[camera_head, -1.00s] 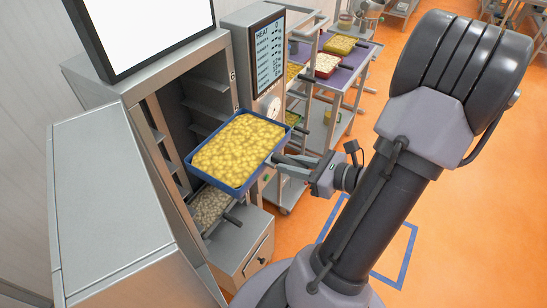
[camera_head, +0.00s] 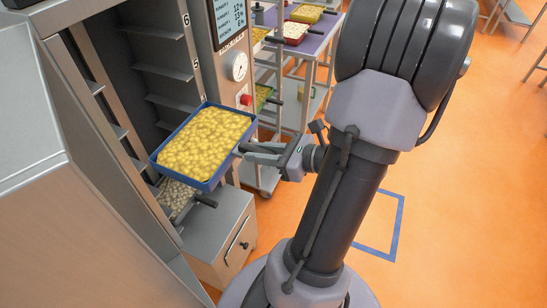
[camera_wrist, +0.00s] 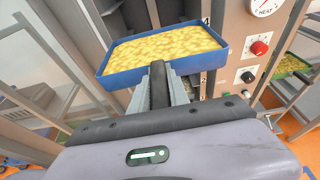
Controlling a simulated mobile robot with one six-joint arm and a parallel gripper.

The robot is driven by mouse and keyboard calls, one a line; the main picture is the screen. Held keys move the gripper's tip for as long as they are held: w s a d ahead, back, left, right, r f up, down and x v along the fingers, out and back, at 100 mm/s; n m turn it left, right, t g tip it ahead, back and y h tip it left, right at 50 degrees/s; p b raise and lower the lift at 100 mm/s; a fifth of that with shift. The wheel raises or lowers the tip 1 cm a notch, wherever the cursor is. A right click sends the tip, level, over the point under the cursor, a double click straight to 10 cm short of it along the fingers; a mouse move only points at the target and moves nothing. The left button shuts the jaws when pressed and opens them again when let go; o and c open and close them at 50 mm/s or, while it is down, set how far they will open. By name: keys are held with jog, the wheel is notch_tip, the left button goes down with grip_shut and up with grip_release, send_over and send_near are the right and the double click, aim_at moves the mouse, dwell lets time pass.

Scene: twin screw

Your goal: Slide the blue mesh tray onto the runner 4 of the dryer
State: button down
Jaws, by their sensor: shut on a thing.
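The blue mesh tray (camera_head: 205,181), full of yellow pieces, is held at the mouth of the dryer (camera_head: 200,75). In the wrist view the tray (camera_wrist: 170,65) lies straight ahead with its handle between the fingers. My gripper (camera_head: 246,150) is shut on the dark handle at the tray's right side. Runners (camera_head: 175,102) show on the dryer's inner wall, with labels 6 and 5 on the frame. In the wrist view a label 4 shows just right of the tray's far corner. The tray hides the runners behind it, so I cannot tell whether it touches one.
A lower tray of pale pieces (camera_head: 175,197) with a dark handle sits in the dryer under the blue tray. The open dryer door (camera_head: 50,110) stands at left. A control panel with a gauge (camera_head: 238,67) is at right. A trolley (camera_head: 305,42) with trays stands behind.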

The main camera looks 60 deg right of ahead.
aim_at(180, 129)
jog(key=w, duration=0.8)
jog(key=w+a+b, duration=0.1)
jog(key=w, duration=1.5)
jog(key=shift+a, duration=0.4)
jog(key=shift+s, duration=0.1)
jog(key=shift+f+b, duration=0.55)
jog(key=shift+b, duration=0.15)
jog(key=c, duration=1.2)
grip_release()
jog(key=shift+o, duration=0.2)
jog(key=shift+s, duration=0.15)
jog(key=p+v, duration=0.3)
jog(key=v, duration=1.4)
jog(key=shift+r+p, duration=0.15)
jog(key=shift+p, duration=0.15)
jog(key=shift+s, duration=0.1)
